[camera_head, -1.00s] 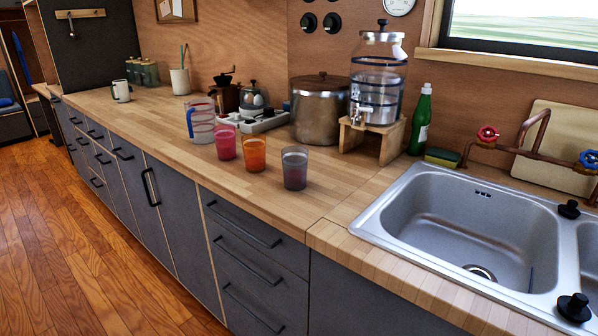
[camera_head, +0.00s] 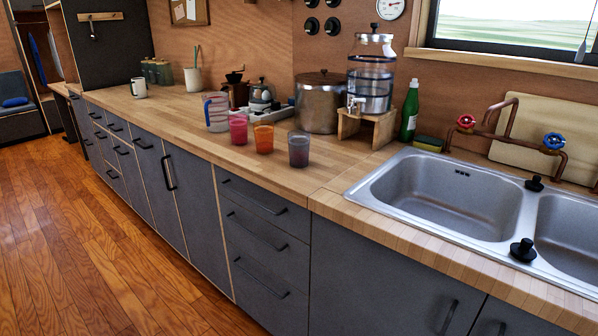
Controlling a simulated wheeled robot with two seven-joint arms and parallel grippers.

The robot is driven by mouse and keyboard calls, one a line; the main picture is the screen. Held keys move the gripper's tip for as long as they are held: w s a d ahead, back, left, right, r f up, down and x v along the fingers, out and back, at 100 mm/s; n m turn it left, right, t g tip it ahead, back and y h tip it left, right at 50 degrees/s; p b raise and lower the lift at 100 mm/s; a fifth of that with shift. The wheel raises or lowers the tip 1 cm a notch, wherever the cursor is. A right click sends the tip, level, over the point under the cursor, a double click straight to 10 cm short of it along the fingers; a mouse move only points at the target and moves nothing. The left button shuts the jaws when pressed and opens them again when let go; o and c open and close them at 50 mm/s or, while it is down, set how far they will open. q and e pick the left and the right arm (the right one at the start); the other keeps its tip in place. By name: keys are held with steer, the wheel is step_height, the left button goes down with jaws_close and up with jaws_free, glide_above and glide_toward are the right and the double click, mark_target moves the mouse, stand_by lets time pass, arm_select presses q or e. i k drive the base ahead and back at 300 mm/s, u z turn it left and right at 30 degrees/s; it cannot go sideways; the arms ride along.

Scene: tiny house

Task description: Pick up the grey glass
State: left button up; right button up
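The grey glass (camera_head: 298,149) stands upright on the wooden counter (camera_head: 262,181), near its front edge and left of the sink. It is the rightmost of three coloured glasses. The orange glass (camera_head: 263,137) stands just to its left, and the pink glass (camera_head: 238,129) is left of that. The three glasses stand apart from one another. Neither of my grippers shows in the head view.
A clear measuring jug (camera_head: 217,113) stands beside the pink glass. A large metal pot (camera_head: 318,104) and a water dispenser on a wooden stand (camera_head: 368,127) are behind the glasses. The sink (camera_head: 445,190) is at the right. The wooden floor (camera_head: 75,235) in front is clear.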

mark_target(298, 140)
steer(key=z, duration=0.4)
steer(key=k, duration=0.4)
steer(key=u, duration=1.45)
steer(key=i, duration=0.95)
steer(key=z, duration=0.15)
